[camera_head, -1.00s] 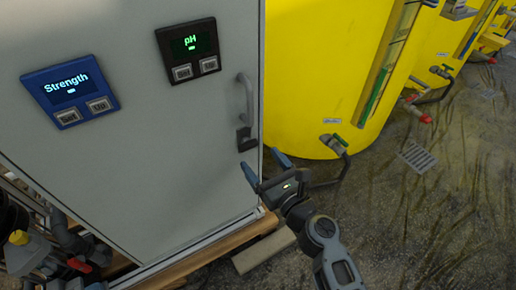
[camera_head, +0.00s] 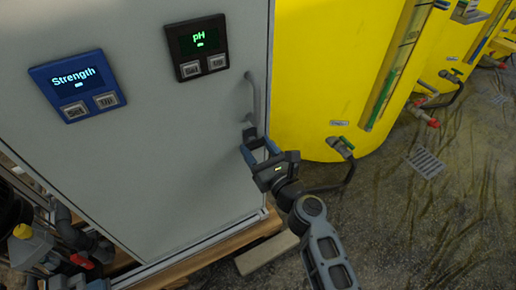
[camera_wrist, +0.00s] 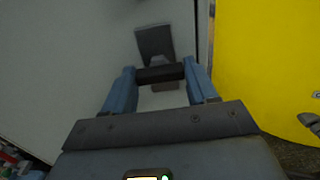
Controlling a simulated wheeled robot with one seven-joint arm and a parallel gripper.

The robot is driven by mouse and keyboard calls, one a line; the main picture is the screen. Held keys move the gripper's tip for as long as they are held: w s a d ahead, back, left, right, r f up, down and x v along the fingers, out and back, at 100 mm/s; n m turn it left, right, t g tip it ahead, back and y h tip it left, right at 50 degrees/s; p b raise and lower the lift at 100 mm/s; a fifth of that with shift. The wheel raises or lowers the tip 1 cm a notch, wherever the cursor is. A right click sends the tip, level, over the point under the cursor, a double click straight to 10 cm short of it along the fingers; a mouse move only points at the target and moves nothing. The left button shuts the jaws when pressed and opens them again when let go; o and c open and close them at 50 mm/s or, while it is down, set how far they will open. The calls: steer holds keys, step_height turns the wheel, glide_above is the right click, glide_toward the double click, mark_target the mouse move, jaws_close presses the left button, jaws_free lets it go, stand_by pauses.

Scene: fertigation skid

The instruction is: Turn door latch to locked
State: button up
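The door latch (camera_head: 250,133) is a dark fitting on the grey cabinet door (camera_head: 140,150), below the door handle (camera_head: 256,95); my gripper hides much of it in the head view. In the wrist view its dark plate (camera_wrist: 155,42) lies beyond the fingertips, with a dark crosswise lever (camera_wrist: 160,74) in front. My gripper (camera_head: 258,149) is at the latch. Its blue fingers are spread, one at each end of the lever, also in the wrist view (camera_wrist: 160,70). They look open, with little or no gap to the lever; contact is unclear.
A blue Strength panel (camera_head: 78,85) and a dark pH panel (camera_head: 197,48) are higher on the door. A wooden beam (camera_head: 205,258) runs along the cabinet's foot.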

steer(key=c, duration=0.6)
steer(key=shift+o, duration=0.2)
steer(key=shift+n, duration=0.3)
steer(key=n+b, duration=0.1)
steer(key=n, duration=0.1)
steer(key=shift+f+n+b, duration=0.1)
steer(key=shift+n+b, duration=0.3)
steer(key=n+b, duration=0.1)
steer(key=n, duration=0.2)
steer(key=shift+n+b, duration=2.8)
steer(key=shift+n, duration=2.9)
